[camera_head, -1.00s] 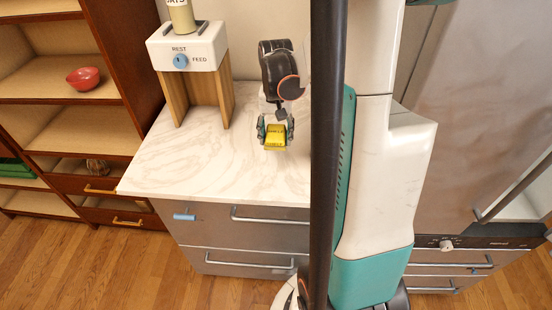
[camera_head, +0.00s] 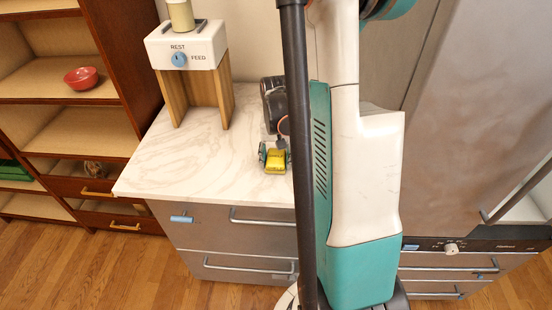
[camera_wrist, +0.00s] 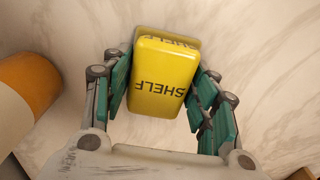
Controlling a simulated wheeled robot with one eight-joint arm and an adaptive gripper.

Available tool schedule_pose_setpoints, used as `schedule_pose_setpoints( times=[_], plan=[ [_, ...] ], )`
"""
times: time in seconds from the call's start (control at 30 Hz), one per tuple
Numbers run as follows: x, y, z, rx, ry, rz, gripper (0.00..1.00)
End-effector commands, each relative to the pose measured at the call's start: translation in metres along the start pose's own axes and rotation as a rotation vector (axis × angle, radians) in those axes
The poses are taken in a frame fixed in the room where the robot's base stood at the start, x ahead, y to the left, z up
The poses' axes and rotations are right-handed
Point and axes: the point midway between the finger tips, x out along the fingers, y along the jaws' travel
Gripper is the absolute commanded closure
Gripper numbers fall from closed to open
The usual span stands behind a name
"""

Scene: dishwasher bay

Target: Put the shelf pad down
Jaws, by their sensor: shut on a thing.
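The shelf pad (camera_wrist: 160,75) is a yellow block with SHELF printed on it, upside down in the wrist view. My gripper (camera_wrist: 163,80) is shut on it, with a green finger pad along each side. In the head view the yellow pad (camera_head: 276,161) is between the fingers of my gripper (camera_head: 274,158), over or on the marble counter (camera_head: 190,160). I cannot tell whether its underside touches the counter. My arm and column hide the counter's right part.
A white feeder (camera_head: 187,47) with a blue REST/FEED knob stands on wooden legs at the counter's back left. Counter left of my gripper is clear. Drawers (camera_head: 240,225) are below.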

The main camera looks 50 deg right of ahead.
Motion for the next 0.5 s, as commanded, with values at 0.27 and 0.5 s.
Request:
schedule_pose_setpoints(
  times=[0.27,0.5],
  plan=[
    [0.0026,0.0,-0.0001,0.0,0.0,0.0,0.26],
    [0.0025,0.0,-0.0001,0.0,0.0,0.0,0.26]
  ],
)
